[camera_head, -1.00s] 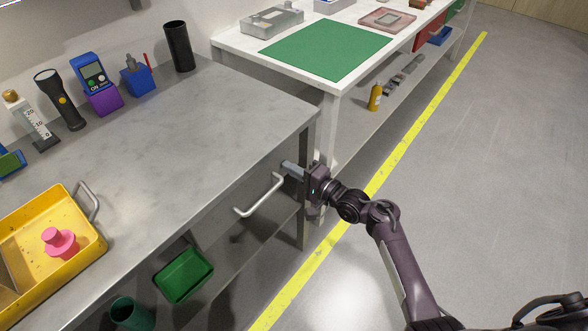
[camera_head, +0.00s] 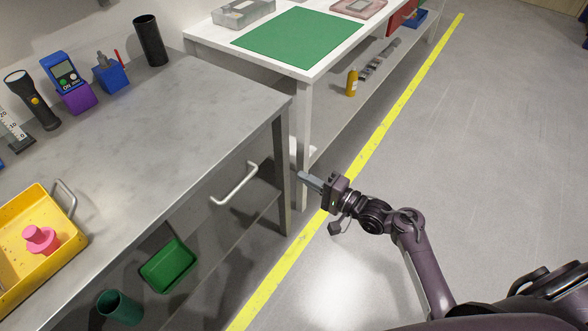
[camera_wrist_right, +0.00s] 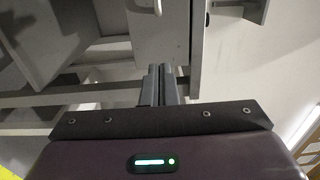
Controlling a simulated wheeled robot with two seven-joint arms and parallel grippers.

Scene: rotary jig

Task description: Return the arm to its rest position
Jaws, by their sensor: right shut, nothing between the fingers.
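My right arm reaches in from the lower right in the head view. Its gripper (camera_head: 304,176) is shut and empty, and it hangs in the air over the floor, just right of the metal bench's front corner leg. The wrist view shows the two grey fingers (camera_wrist_right: 160,84) side by side with no object between them. The gripper is apart from the silver drawer handle (camera_head: 234,184) to its left. My left gripper is not in view.
The metal bench (camera_head: 180,120) carries a yellow tray (camera_head: 72,240), flashlight and meter. A white table (camera_head: 308,70) with a green mat (camera_head: 300,38) stands behind. The grey floor (camera_head: 480,150) right of the yellow line (camera_head: 390,120) is clear.

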